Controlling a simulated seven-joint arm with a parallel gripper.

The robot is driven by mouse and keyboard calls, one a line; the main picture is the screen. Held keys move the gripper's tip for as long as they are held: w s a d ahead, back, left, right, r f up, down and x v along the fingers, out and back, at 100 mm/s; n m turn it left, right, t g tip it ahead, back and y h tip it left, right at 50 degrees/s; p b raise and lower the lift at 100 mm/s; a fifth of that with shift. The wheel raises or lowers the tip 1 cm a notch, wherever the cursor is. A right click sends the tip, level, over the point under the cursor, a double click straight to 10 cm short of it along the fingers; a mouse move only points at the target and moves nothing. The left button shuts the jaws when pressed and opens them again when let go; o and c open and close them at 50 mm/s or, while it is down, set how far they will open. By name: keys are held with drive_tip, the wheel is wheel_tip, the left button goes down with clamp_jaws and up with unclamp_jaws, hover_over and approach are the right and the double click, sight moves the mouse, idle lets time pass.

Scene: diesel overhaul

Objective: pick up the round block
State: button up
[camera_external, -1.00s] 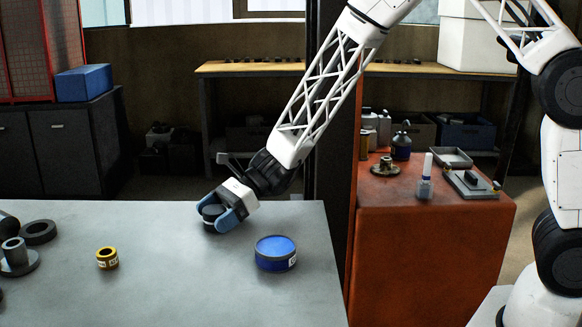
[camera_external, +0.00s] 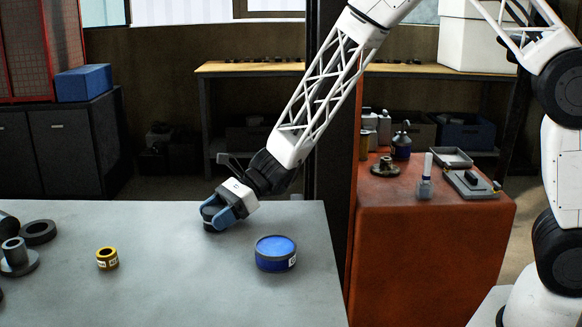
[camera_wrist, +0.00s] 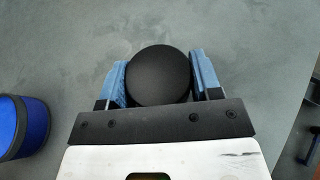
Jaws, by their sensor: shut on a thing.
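The round block (camera_wrist: 158,75) is a dark, flat-topped cylinder. In the external view the round block (camera_external: 210,212) is near the back edge of the grey table (camera_external: 190,270), partly hidden by a finger. My gripper (camera_external: 222,212) is shut on it, with one blue finger on each side. In the wrist view my gripper (camera_wrist: 160,80) has the block between its blue finger pads. The block appears to be on the tabletop or very close to it.
A blue round tin (camera_external: 275,253) stands right of my gripper, and also shows in the wrist view (camera_wrist: 35,125). A yellow ring (camera_external: 107,258) and dark metal parts (camera_external: 18,258) are to the left. An orange cabinet (camera_external: 430,240) stands beyond the table's right edge.

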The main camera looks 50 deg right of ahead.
sight(217, 210)
drive_tip(key=shift+r, duration=0.15)
drive_tip(key=shift+r, duration=0.7)
drive_tip(key=shift+s+d+r, duration=0.1)
drive_tip(key=shift+s+r, duration=0.05)
drive_tip(key=shift+r, duration=0.4)
drive_tip(key=shift+s+d+r, duration=0.1)
drive_tip(key=shift+s+r, duration=0.05)
drive_tip(key=shift+r, duration=0.35)
drive_tip(key=s+d, duration=0.2)
drive_tip(key=s, duration=0.2)
drive_tip(key=s+d+r, duration=0.1)
drive_tip(key=s+d, duration=0.2)
drive_tip(key=s, duration=0.2)
drive_tip(key=s+d, duration=0.2)
drive_tip(key=s, duration=0.2)
drive_tip(key=shift+s+d+r, duration=0.15)
